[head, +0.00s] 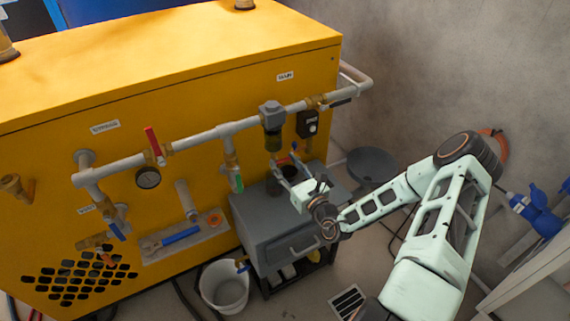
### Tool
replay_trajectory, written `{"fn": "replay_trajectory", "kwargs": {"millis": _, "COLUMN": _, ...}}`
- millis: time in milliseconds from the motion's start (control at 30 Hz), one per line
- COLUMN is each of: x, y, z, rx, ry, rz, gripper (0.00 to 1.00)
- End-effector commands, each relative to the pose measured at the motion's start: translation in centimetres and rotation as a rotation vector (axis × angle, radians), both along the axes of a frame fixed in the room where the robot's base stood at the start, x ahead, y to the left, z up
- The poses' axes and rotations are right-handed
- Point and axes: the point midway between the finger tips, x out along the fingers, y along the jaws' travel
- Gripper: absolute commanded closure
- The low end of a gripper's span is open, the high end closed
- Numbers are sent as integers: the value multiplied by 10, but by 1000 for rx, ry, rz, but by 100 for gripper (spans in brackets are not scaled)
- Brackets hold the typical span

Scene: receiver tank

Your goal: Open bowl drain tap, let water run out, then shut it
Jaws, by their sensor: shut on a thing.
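The filter with its dark bowl (272,138) hangs from the grey pipe on the front of the yellow cabinet. My gripper (284,160) reaches up from the lower right to just below the bowl. Its two fingers are close around the small drain tap under the bowl, which they mostly hide. I cannot make out the tap's handle position or any running water. A dark cup (277,187) stands on the grey box below the bowl, partly behind the fingers.
The grey box (275,235) stands below the pipe, with a white bucket (224,288) at its left. A red-handled valve (154,143) and a gauge (148,177) sit left along the pipe. A dark round basin (372,165) is behind my arm.

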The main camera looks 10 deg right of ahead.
Motion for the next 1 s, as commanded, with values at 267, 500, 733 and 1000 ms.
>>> {"fn": "replay_trajectory", "kwargs": {"millis": 267, "x": 0, "y": 0, "z": 1, "rx": 37, "ry": 13, "rz": 1, "gripper": 83}}
{"fn": "replay_trajectory", "kwargs": {"millis": 500, "x": 0, "y": 0, "z": 0, "rx": 167, "ry": 55, "rz": 1, "gripper": 83}}
{"fn": "replay_trajectory", "kwargs": {"millis": 733, "x": -1, "y": 1, "z": -3, "rx": 367, "ry": 120, "rz": 0, "gripper": 83}}
{"fn": "replay_trajectory", "kwargs": {"millis": 1000, "x": -1, "y": 2, "z": -7, "rx": 609, "ry": 198, "rz": 0, "gripper": 83}}
